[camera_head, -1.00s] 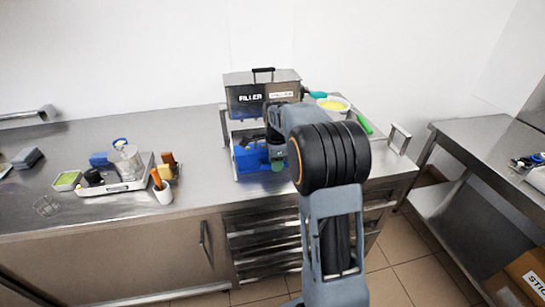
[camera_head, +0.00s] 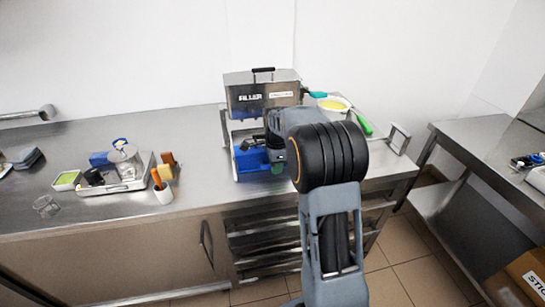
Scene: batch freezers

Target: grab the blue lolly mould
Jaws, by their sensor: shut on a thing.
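The blue lolly mould (camera_head: 250,160) is a blue block below the steel filler box (camera_head: 262,93) on the counter. Its left part shows, and my arm hides its right part. My gripper (camera_head: 264,145) is at the mould's upper right, shut on it, as far as the partly hidden view shows. The fingertips are small and mostly covered by my arm.
A tray (camera_head: 125,186) with a glass jar (camera_head: 126,162) and small items stands on the counter to the left, with a white cup (camera_head: 164,193) beside it. A bowl of yellow stuff (camera_head: 334,106) and a green-handled tool (camera_head: 364,124) lie right of the filler. Bare counter lies between tray and filler.

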